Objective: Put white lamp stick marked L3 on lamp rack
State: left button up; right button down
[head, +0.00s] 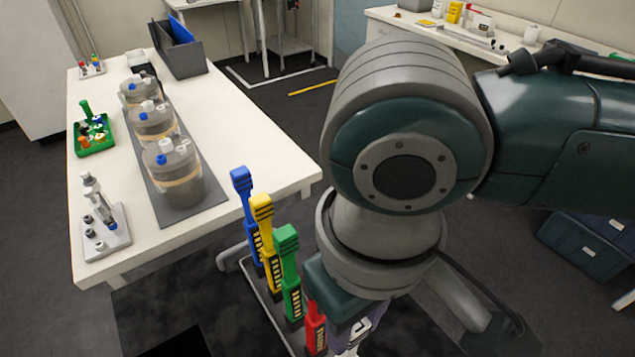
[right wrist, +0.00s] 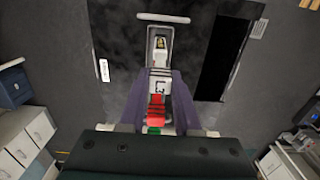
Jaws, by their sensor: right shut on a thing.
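My right gripper (head: 350,338) is low at the bottom centre of the head view, partly hidden by my own arm. It is shut on the white lamp stick, which shows in the right wrist view (right wrist: 161,84) between the purple fingers (right wrist: 159,95). Its black mark is too small to read. The lamp rack (head: 272,312) stands low beside the white table. It holds a blue stick (head: 241,185), a yellow stick (head: 262,215), a green stick (head: 287,245) and a red stick (head: 315,325), all upright in a row. The gripper is just beyond the red stick at the row's near end. Whether the white stick touches the rack is hidden.
The white table (head: 235,130) at left carries several jar-like vessels (head: 173,175) on a grey mat, a green tray (head: 94,138) and a grey block with small parts (head: 107,240). Blue bins (head: 590,240) stand at right.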

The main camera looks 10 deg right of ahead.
jog(key=shift+f, duration=0.4)
dwell(0.3)
jog(key=c, duration=0.5)
grip_release()
jog(key=shift+c, duration=0.2)
notch_tip(320, 180, up, 10)
jog(key=s+a+f+t+y, duration=0.1)
jog(key=s+a+y, duration=0.1)
jog(key=a+y, duration=0.15)
jog(key=s+d+f+m+t+h, duration=0.1)
jog(key=s+d+f, duration=0.15)
jog(key=d, duration=0.45)
jog(key=s+d+f+m+t+h, duration=0.1)
jog(key=s+d+f+t+h, duration=0.15)
jog(key=d, duration=0.35)
notch_tip(320, 180, up, 24)
jog(key=s+d+p, duration=0.1)
jog(key=p, duration=2.2)
jog(key=shift+r+g+p, duration=0.2)
jog(key=shift+g+p, duration=0.2)
jog(key=shift+g, duration=0.05)
